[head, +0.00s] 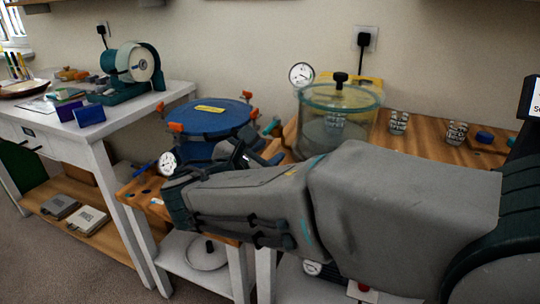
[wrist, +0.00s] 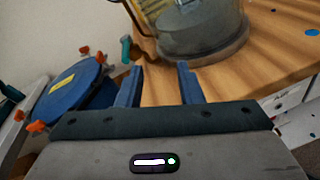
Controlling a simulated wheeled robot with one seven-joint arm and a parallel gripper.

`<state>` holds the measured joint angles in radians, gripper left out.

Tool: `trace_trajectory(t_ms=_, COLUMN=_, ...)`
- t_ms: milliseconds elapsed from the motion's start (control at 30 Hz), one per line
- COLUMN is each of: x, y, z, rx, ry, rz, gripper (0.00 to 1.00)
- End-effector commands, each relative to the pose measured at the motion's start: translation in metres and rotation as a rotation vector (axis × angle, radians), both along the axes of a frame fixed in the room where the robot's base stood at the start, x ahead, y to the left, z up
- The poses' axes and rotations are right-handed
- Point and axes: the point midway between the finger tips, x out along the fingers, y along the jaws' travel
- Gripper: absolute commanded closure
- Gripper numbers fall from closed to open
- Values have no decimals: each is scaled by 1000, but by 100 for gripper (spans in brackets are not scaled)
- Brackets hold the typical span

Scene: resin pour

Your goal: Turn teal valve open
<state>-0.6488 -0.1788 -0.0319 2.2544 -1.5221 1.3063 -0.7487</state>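A small teal valve handle (wrist: 126,48) shows in the wrist view, upright between the blue-lidded pot and the clear chamber. In the head view a teal piece (head: 271,127) shows at the same place, just right of the pot. My gripper (wrist: 160,80) is open, with a clear gap between its two blue fingers and nothing in it. The valve handle lies beyond the fingertips, toward the left finger, and appears apart from them. In the head view my gripper (head: 246,156) is partly hidden by my own arm, which also covers the pot's lower part.
The blue-lidded pot (head: 208,117) with orange clamps and a gauge (head: 167,164) stands left of my gripper. The clear chamber (head: 340,115) stands behind it on the wooden bench (head: 437,149). Measuring cups (head: 398,122) stand at right. A white table (head: 122,117) holds a grinder (head: 132,67).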

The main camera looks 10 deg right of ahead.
Motion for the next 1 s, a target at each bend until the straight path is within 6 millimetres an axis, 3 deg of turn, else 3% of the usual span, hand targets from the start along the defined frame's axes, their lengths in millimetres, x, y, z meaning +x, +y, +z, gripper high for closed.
trace_trajectory(t_ms=33, x=5, y=12, z=-14, rx=-56, ry=-8, rz=37, gripper=67)
trace_trajectory(t_ms=200, x=14, y=36, z=-13, rx=-187, ry=-34, rz=109, gripper=67)
trace_trajectory(t_ms=367, x=20, y=41, z=-10, rx=-224, ry=-42, rz=126, gripper=67)
trace_trajectory(t_ms=533, x=39, y=26, z=-10, rx=-225, ry=-43, rz=124, gripper=67)
trace_trajectory(t_ms=1000, x=114, y=-27, z=-10, rx=-225, ry=-42, rz=125, gripper=67)
